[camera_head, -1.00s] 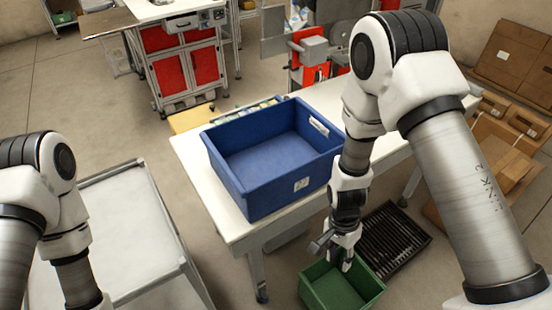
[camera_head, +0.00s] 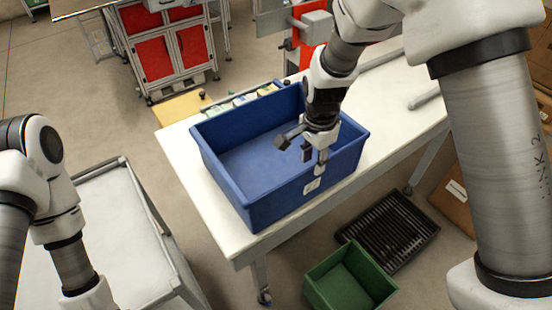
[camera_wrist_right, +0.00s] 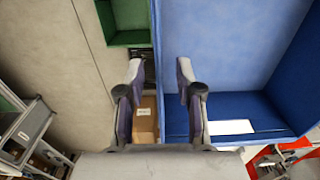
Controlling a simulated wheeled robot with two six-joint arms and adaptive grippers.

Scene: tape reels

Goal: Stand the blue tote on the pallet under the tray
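The blue tote (camera_head: 240,170) stands upright and empty on a white table (camera_head: 188,180); it also fills the right of the right wrist view (camera_wrist_right: 230,60). My right gripper (camera_head: 313,163) is at the tote's near right wall, above the white label. In the right wrist view its two fingers (camera_wrist_right: 157,78) are apart, with the tote's wall edge showing between them; contact is not clear. A dark slatted pallet (camera_head: 388,232) lies on the floor right of the table. I cannot make out which thing is the tray. My left gripper is outside the picture.
A green bin (camera_head: 350,280) stands beside the pallet on the floor, also seen in the right wrist view (camera_wrist_right: 130,20). Cardboard boxes (camera_head: 460,195) lie to the right. A grey cart (camera_head: 125,230) stands left of the table.

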